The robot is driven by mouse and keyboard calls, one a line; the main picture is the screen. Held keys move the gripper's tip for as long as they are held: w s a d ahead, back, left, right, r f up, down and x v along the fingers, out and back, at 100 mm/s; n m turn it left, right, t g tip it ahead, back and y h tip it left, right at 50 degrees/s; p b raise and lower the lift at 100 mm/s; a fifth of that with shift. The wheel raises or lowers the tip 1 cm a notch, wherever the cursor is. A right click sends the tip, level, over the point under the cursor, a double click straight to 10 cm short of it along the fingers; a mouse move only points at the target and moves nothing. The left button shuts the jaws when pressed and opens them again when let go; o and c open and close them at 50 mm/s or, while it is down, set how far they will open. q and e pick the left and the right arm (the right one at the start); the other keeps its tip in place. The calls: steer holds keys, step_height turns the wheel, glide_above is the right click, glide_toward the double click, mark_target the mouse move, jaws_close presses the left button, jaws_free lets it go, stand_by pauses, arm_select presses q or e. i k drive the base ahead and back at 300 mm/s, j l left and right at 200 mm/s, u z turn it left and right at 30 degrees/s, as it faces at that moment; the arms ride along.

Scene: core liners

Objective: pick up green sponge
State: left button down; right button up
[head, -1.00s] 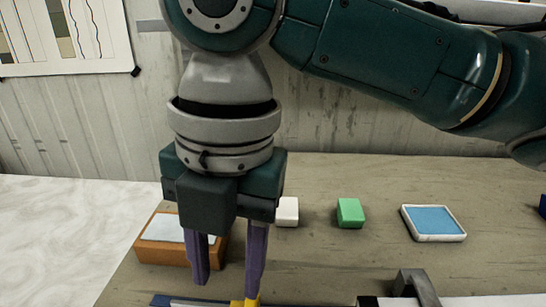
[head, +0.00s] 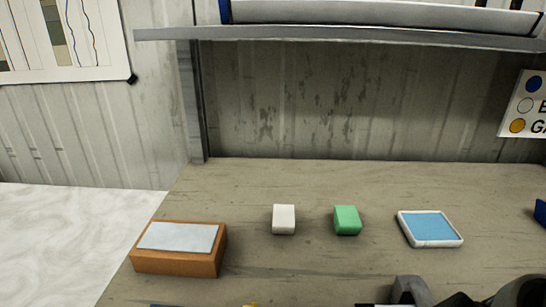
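The green sponge (head: 347,219) is a small green block lying on the wooden table, right of the middle of the head view. It stands clear, with a white block to its left and a blue-topped tray to its right. Nothing covers the sponge.
The white block (head: 284,219) and the white-rimmed blue pad (head: 430,229) flank the sponge. A brown block with a pale top (head: 178,262) lies at the left. A grey shelf (head: 350,38) hangs above the back. A grey bracket-like piece (head: 411,288) and dark shapes cut the bottom right edge.

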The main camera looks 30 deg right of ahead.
mark_target(346, 220)
steer(key=z, duration=1.4)
